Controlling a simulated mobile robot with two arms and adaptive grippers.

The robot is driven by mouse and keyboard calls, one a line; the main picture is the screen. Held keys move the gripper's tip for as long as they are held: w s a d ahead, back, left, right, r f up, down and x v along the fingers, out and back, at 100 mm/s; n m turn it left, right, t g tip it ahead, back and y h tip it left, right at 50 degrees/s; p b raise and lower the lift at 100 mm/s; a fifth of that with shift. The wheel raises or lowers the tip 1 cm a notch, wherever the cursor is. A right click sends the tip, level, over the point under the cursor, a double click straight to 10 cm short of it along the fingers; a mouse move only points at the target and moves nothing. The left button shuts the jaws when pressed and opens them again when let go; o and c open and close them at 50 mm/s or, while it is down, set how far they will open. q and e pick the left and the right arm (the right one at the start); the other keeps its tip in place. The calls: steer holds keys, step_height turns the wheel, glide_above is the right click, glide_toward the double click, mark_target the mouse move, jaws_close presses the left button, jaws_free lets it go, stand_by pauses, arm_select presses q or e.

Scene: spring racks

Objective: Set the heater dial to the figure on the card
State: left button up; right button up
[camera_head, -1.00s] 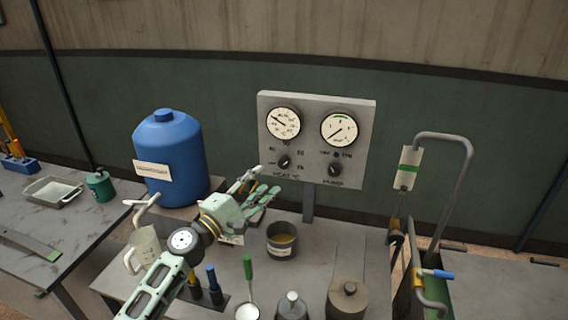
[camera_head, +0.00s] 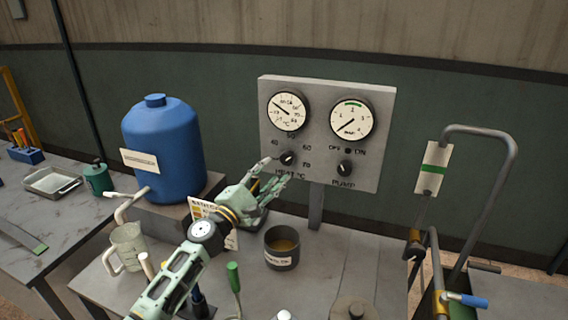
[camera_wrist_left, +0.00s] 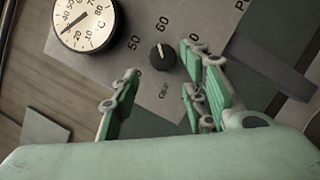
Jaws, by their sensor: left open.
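The heater dial is a small black knob (camera_head: 287,158) under the left gauge on the grey panel (camera_head: 372,100), ringed by figures 40 to 70. It also shows in the left wrist view (camera_wrist_left: 162,57), where its white mark seems to point between 50 and 60. My left gripper (camera_head: 276,171) is open just in front of the panel, fingers toward the dial. In the left wrist view its fingers (camera_wrist_left: 160,88) stand either side of the knob's line, apart from it. A white card (camera_head: 231,240) stands behind my left arm, mostly hidden; its figure is unreadable. My right gripper is not in view.
A blue drum (camera_head: 165,155) stands left of my left arm. A dark pot (camera_head: 282,249) sits below the panel, near my wrist. The pump knob (camera_head: 345,168) is right of the dial.

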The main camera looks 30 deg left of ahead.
mark_target(284, 159)
arm_select(q)
steer(key=x, duration=0.6)
steer(key=shift+r, duration=0.15)
steer(key=shift+s, duration=0.1)
steer(key=shift+c, duration=0.2)
